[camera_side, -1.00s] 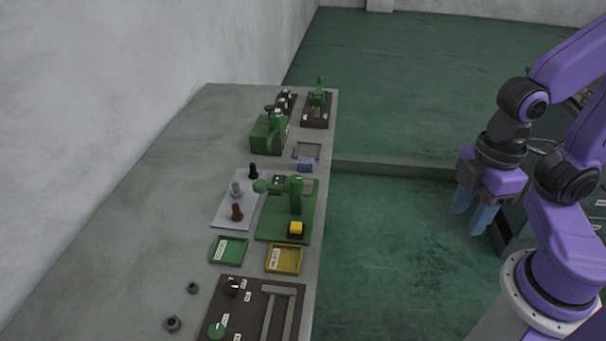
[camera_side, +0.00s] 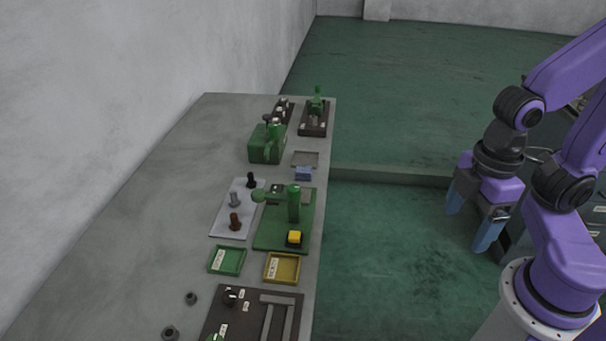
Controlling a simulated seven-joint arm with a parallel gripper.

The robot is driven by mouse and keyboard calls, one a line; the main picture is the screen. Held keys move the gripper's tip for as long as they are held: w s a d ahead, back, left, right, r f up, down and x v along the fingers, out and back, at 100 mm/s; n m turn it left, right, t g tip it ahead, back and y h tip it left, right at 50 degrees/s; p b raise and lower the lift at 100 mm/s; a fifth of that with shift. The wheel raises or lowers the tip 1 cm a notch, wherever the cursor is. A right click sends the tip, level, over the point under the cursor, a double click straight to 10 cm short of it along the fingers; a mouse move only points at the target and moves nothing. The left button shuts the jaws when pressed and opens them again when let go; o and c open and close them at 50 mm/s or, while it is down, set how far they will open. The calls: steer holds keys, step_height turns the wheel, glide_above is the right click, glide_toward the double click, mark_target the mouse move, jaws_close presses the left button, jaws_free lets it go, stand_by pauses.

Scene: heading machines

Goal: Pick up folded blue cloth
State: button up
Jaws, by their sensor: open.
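The folded blue cloth (camera_side: 303,173) is a small blue block-like bundle near the right edge of the grey bench (camera_side: 130,225). It lies just in front of a shallow grey tray (camera_side: 306,158) and behind the green machine plate. My gripper (camera_side: 468,229) has blue fingertips and is open and empty. It hangs over the floor to the right of the bench, well apart from the cloth.
A green machine (camera_side: 293,205) with a yellow button stands in front of the cloth. A green machine box (camera_side: 266,145) is behind it to the left. Green (camera_side: 228,260) and yellow (camera_side: 281,268) trays lie nearer. Open floor separates bench and arm.

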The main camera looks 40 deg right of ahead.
steer(key=w+a+r+m, duration=0.1)
steer(key=w+a+m, duration=0.2)
steer(key=w, duration=0.3)
steer(key=w+a+r+m, duration=0.2)
steer(key=w+a+m, duration=0.1)
steer(key=w, duration=0.3)
steer(key=m+h, duration=0.1)
steer(key=m, duration=1.5)
glide_above(304, 169)
steer(key=s+a, duration=0.2)
step_height(304, 169, down, 4)
steer(key=shift+t, duration=0.4)
steer(key=f, duration=0.5)
steer(key=w+d+f, duration=0.1)
steer(key=f, duration=0.5)
steer(key=w+f, duration=0.1)
steer(key=f, duration=0.4)
steer(key=shift+d+f, duration=0.25)
steer(key=shift+d, duration=0.15)
steer(key=c, duration=1.1)
